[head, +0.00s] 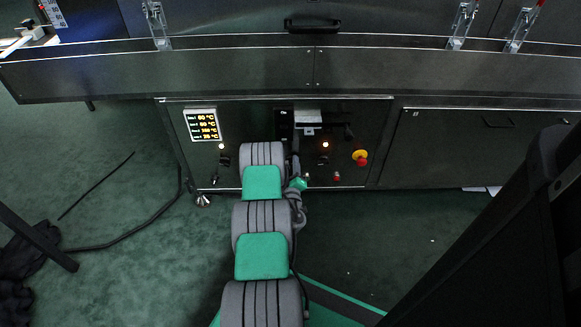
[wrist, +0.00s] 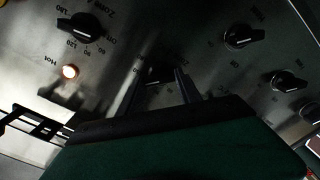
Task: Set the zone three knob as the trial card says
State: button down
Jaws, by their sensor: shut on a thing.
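In the wrist view, my gripper (wrist: 160,78) has its two dark fingers on either side of a dark knob (wrist: 153,76) on the panel and is shut on it. The knob is mostly hidden by the fingers and shadow, and I cannot read its zone name or setting. Another black knob (wrist: 78,27), with an upside-down "Zone" label and a number scale, is at the upper left. The control panel (head: 355,110) is in the head view, where my arm hides its middle. No trial card is readable.
A lit display (head: 203,125) shows several zone temperatures. Two more black knobs (wrist: 243,37) (wrist: 290,82) are at the right in the wrist view, with a lit "Hot" lamp (wrist: 69,72) at the left. A red and yellow emergency button (head: 360,157) is right of my arm.

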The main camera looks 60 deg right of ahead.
jog(key=n, duration=0.6)
jog(key=shift+w+f+b, duration=0.1)
jog(key=shift+b, duration=0.2)
jog(key=n, duration=0.6)
jog(key=shift+n, duration=0.3)
jog(key=c, duration=1)
grip_release()
jog(key=shift+o, duration=0.9)
